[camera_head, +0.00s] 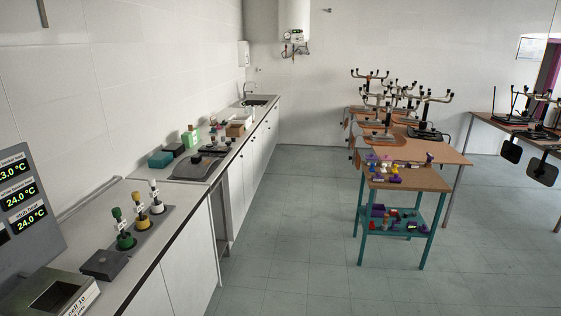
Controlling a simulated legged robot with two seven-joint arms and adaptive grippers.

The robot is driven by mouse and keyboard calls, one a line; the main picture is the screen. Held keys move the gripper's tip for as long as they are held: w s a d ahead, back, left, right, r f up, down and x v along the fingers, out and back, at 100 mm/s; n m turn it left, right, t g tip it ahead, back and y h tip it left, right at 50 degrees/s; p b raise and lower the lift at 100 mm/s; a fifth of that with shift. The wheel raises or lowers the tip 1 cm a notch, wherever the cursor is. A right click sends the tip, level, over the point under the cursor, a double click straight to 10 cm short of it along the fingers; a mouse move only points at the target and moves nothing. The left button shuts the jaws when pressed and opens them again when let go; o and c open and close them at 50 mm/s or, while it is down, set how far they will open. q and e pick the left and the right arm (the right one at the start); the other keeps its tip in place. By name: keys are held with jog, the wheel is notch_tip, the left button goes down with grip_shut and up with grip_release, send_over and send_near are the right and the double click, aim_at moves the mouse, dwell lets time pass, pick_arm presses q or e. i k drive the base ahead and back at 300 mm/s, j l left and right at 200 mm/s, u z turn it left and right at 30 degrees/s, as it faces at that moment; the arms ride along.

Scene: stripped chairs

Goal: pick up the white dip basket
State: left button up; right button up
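Three upright handled items with small labels stand in a row on a dark strip on the left counter. The white one (156,204), which looks like the white dip basket, is the farthest along the row. The yellow one (141,218) stands in the middle, and the green one (124,236) is nearest. The lower part of the white one sits at the strip, and I cannot tell how deep it goes. Neither of my grippers is in view.
A dark flat block (102,264) and a metal box with an opening (48,297) lie nearer on the counter (150,252). A display panel stands at left. A teal-legged table (412,181) and upturned chairs stand right. The floor (290,230) between is clear.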

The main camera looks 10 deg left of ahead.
aim_at(157, 206)
jog(key=i+u, duration=0.25)
jog(key=i, duration=0.15)
jog(key=i+l+u, duration=0.2)
jog(key=i, duration=0.25)
jog(key=i+l+u, duration=0.1)
jog(key=i+u, duration=0.15)
jog(key=i, duration=0.15)
jog(key=i+l+u, duration=0.25)
jog(key=i, duration=0.15)
